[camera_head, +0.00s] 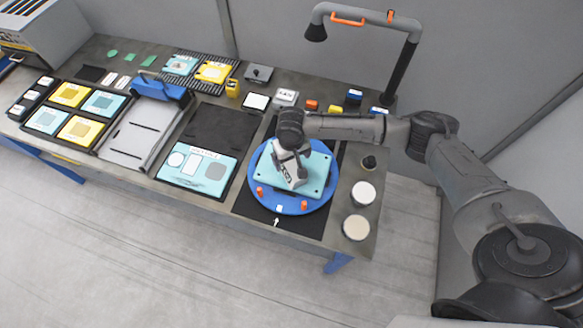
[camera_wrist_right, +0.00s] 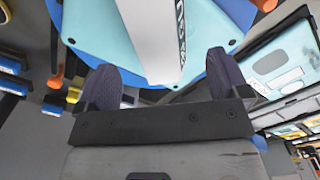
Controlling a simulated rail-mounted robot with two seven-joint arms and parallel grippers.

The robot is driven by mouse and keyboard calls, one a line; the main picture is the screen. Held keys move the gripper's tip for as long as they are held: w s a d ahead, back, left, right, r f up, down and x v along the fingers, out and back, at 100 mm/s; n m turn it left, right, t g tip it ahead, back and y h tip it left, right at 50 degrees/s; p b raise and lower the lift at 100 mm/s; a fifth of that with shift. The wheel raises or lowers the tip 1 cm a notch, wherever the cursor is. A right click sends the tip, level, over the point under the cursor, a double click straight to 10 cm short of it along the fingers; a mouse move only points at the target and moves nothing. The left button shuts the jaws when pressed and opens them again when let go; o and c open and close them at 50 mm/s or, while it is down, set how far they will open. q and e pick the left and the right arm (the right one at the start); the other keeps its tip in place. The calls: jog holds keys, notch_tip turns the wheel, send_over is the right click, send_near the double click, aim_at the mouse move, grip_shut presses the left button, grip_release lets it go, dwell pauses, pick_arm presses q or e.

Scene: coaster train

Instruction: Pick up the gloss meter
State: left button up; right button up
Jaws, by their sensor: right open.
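A pale grey-white block (camera_head: 293,179) with a dark lettered strip, which looks like the gloss meter, is on the teal panel (camera_head: 318,170) on the blue round turntable (camera_head: 293,209). I cannot read its lettering. In the right wrist view the block (camera_wrist_right: 150,35) reaches down between the two dark fingers. My right gripper (camera_wrist_right: 162,78) is open, with a finger on each side of the block. A gap shows beside the fingers; contact is unclear. In the head view my wrist hides part of the block. My left gripper is not in view.
Two round pale discs (camera_head: 363,193) and a small dark knob (camera_head: 369,162) are at the right. A black lamp post (camera_head: 400,75) rises behind. Small devices (camera_head: 285,97) line the back.

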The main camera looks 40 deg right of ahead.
aim_at(291, 165)
jog(key=shift+a+f, duration=0.2)
jog(key=shift+f, duration=3.2)
jog(key=c, duration=1.2)
jog(key=shift+r, duration=0.1)
jog(key=shift+r, duration=0.1)
